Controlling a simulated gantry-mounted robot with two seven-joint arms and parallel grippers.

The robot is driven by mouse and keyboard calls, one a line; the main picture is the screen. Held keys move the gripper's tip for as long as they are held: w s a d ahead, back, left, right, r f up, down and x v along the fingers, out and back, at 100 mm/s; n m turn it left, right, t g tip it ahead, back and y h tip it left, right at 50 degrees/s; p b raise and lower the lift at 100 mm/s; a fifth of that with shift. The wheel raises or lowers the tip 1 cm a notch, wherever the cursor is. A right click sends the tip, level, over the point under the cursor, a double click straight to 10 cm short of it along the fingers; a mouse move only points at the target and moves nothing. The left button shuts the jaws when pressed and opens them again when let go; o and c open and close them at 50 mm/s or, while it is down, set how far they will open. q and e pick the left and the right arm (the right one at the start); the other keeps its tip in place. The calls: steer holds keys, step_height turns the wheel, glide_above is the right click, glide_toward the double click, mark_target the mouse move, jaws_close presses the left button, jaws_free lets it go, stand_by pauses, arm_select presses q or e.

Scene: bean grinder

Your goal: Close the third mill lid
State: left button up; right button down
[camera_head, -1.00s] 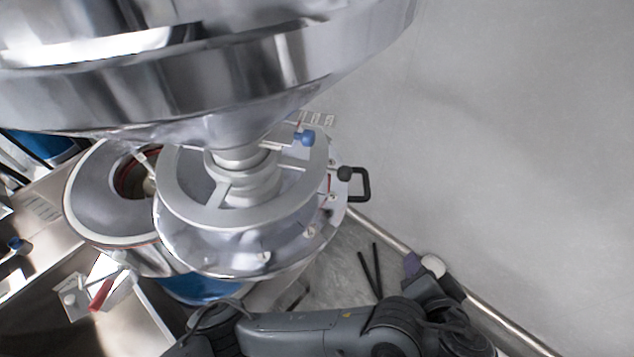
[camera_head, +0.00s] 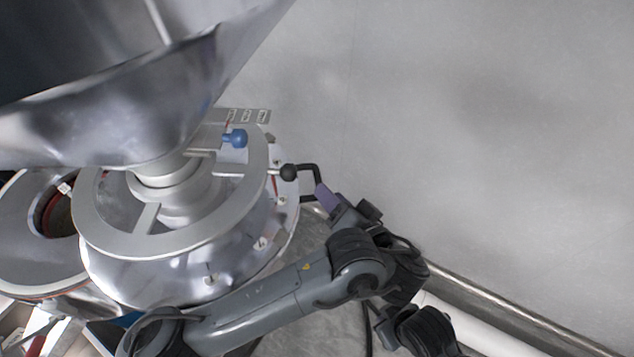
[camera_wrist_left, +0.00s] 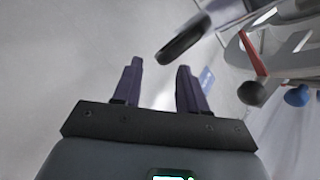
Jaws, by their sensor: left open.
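The mill is a round silver housing with a pale metal ring (camera_head: 100,238) on top, under a large funnel (camera_head: 130,100). Which part is the third lid I cannot tell for sure. A black bent handle (camera_head: 316,172) with a dark ball knob (camera_head: 289,172) sticks out at its right side. My left gripper (camera_head: 326,197) is just below that handle, its purple finger close to it; contact cannot be told. In the left wrist view my open left gripper (camera_wrist_left: 158,82) has nothing between its fingers. The black handle (camera_wrist_left: 183,40) shows just beyond the fingertips there.
A blue knob (camera_head: 236,138) sits on the ring's bracket; it also shows in the left wrist view (camera_wrist_left: 297,96). A rail (camera_head: 500,312) runs along the lower right wall. The grey wall at right is bare.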

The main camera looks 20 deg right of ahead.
mark_target(318, 179)
arm_select(q)
steer(key=x, duration=0.6)
steer(key=shift+w+r+p, duration=0.15)
steer(key=shift+w+p, duration=0.15)
steer(key=shift+p, duration=0.05)
jaws_close()
